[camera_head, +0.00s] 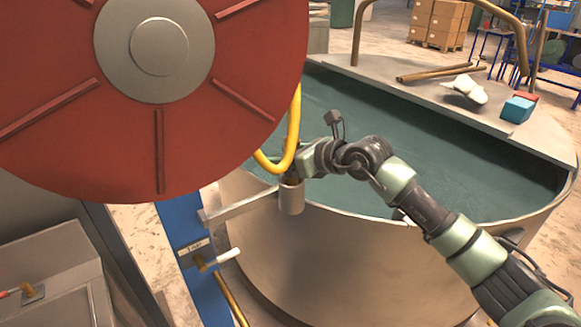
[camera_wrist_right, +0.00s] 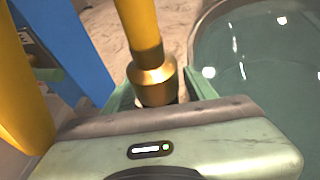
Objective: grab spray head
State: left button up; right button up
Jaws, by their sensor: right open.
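The spray head's brass fitting (camera_wrist_right: 152,78) and its yellow hose (camera_wrist_right: 138,22) show in the right wrist view. The fitting stands between the green fingers of my right gripper (camera_wrist_right: 158,98), which is open around it; the lower end is hidden behind the gripper body. In the head view the yellow hose (camera_head: 272,164) loops beside the right gripper (camera_head: 296,172). The gripper is just above a grey cup-shaped holder (camera_head: 291,198), and the spray head there is mostly hidden by the gripper. My left gripper is not in view.
The holder's bracket (camera_head: 243,206) comes off a blue post (camera_head: 181,240) with a white-handled valve (camera_head: 229,255). A large red reel (camera_head: 150,140) fills the upper left. A round metal tank (camera_head: 340,250) with greenish liquid lies below and behind my right arm.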

jog(key=shift+s+d, duration=0.15)
jog(key=shift+d, duration=0.05)
jog(key=c, duration=0.8)
grip_shut()
jog(key=shift+a+r, duration=0.1)
